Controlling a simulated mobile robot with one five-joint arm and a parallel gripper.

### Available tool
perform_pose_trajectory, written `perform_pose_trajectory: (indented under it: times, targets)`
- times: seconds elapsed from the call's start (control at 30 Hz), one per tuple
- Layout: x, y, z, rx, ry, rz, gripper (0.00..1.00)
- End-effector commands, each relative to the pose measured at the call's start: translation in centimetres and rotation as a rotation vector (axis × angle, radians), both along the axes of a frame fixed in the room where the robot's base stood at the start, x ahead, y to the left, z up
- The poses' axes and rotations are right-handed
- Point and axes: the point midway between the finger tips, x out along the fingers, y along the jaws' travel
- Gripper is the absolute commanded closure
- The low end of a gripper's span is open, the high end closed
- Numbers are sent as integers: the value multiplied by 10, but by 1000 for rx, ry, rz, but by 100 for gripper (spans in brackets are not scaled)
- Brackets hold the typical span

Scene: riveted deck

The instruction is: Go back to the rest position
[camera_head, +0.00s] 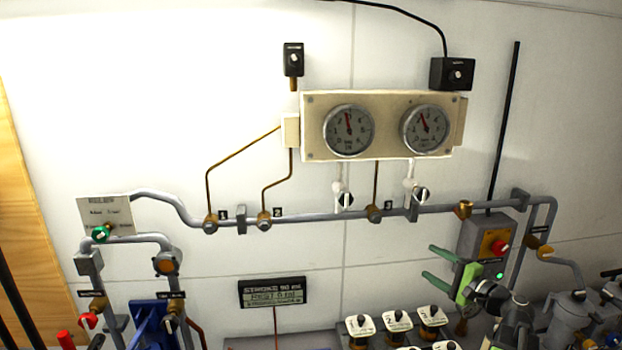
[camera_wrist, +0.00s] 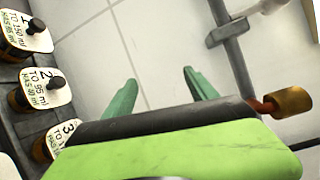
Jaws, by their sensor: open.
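My gripper (camera_head: 428,261) is at the lower right in the head view, its two green fingers apart and pointing left. Nothing is between them. In the wrist view the fingers of my gripper (camera_wrist: 160,78) also stand apart, with only pale tiled wall behind them. The gripper is in front of the grey box with the red button (camera_head: 500,247) and covers part of it. No contact between the fingers and any object shows.
Numbered bottles (camera_head: 396,322) stand below my gripper; they also show at the left in the wrist view (camera_wrist: 45,90). A grey pipe (camera_head: 330,216) crosses the wall under a panel with two gauges (camera_head: 375,95). A small display (camera_head: 272,292) is left of the bottles.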

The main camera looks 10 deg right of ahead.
Motion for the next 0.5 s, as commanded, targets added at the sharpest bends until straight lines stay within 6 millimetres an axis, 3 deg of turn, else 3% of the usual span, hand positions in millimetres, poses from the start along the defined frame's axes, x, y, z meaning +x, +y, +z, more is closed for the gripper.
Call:
perform_pose_trajectory:
  times: [0.03,0.13,0.23,0.4,0.5]
  targets:
    - [19,45,-8,-25,26,74,34]
    - [42,128,-29,-102,89,216,34]
    - [52,212,-56,-209,158,367,34]
    - [35,341,-111,-459,283,637,34]
    - [9,398,-146,-648,360,794,34]
